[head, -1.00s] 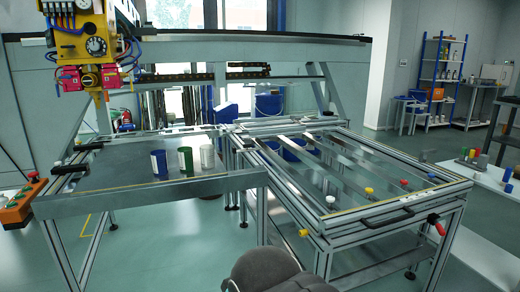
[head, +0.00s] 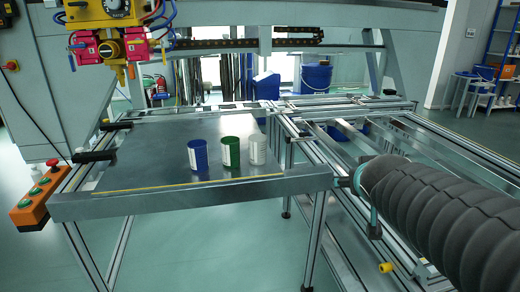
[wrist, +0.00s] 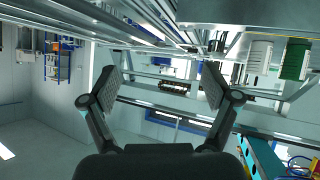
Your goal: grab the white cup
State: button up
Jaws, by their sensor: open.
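The white cup (head: 257,149) stands upright on the flat metal table, at the right end of a row of cups. It shows upside down at the upper right of the wrist view (wrist: 258,60). The green cup (head: 230,151) stands just left of it, and the blue cup (head: 197,154) is further left. My gripper (wrist: 160,82) is open and empty, its two fingers spread wide. In the wrist view the white cup lies to the right of both fingers, apart from them. The head view does not clearly show my fingers.
The metal table (head: 140,150) has free room left of and behind the cups. A rail frame (head: 440,150) joins it on the right. An orange button box (head: 40,200) hangs at the front left corner. A yellow and pink machine head (head: 108,45) hangs at the back left.

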jog(key=w+a+r+n+t+y, duration=0.2)
jog(key=w+a, duration=0.2)
jog(key=w, duration=0.6)
jog(key=n+g+y+p, duration=0.1)
jog(key=n+g+y, duration=0.2)
jog(key=n+y, duration=0.35)
send_near(262, 151)
jog(key=shift+m+y, duration=0.65)
jog(key=shift+y, duration=0.1)
jog(key=x, duration=0.5)
jog(key=d+f+x, duration=0.1)
jog(key=x, duration=0.1)
jog(key=shift+w+a, duration=0.1)
jog(key=shift+w, duration=0.2)
jog(key=shift+b+x, duration=0.5)
jog(key=shift+x, duration=2.3)
jog(key=shift+t, duration=0.3)
jog(key=c, duration=1)
